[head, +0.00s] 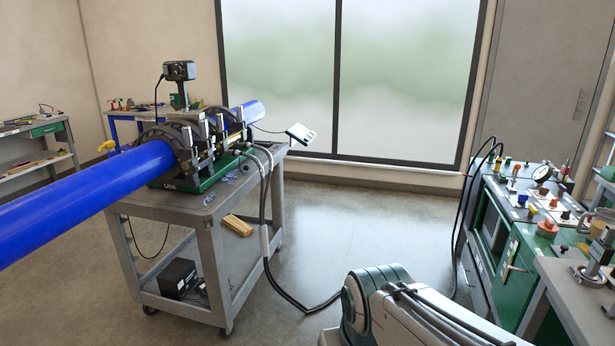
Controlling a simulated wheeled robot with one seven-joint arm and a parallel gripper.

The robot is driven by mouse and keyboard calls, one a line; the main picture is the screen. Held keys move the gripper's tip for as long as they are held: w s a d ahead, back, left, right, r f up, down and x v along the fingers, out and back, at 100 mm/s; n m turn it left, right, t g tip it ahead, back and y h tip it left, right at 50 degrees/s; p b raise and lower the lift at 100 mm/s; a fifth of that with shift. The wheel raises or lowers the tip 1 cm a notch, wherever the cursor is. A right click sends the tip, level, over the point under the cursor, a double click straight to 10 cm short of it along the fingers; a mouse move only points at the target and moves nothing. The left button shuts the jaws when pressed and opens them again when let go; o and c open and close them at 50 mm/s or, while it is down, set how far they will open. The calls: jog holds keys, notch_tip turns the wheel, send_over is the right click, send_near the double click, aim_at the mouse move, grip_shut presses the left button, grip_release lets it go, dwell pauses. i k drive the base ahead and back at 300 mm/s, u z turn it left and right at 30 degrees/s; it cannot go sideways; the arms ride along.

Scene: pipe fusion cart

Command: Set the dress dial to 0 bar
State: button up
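The dress dial cannot be told apart from the several small coloured knobs on top of the green and grey console (519,275) at the right. A round white-faced gauge (542,172) stands at the console's back. An orange knob (547,228) sits on its near part, with yellow, red and blue knobs around it. The markings are too small to read, so no dial setting shows. My gripper is not in view. A pale, rounded body with dark green trim at the bottom centre looks like part of my arm.
A grey cart (211,215) carries a clamping machine (192,160) around a long blue pipe (95,188). Black hoses (266,215) run from the machine down to the floor. A grey bench (585,305) stands at the near right. Floor between cart and console is partly clear.

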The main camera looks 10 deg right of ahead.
aim_at(566, 213)
jog(key=z, duration=0.15)
jog(key=i, duration=1.65)
jog(key=z, duration=0.5)
jog(key=i, duration=1.6)
jog(key=z, duration=1.2)
jog(key=i, duration=0.95)
jog(key=z, duration=1.8)
jog(key=i, duration=1.15)
jog(key=z, duration=0.25)
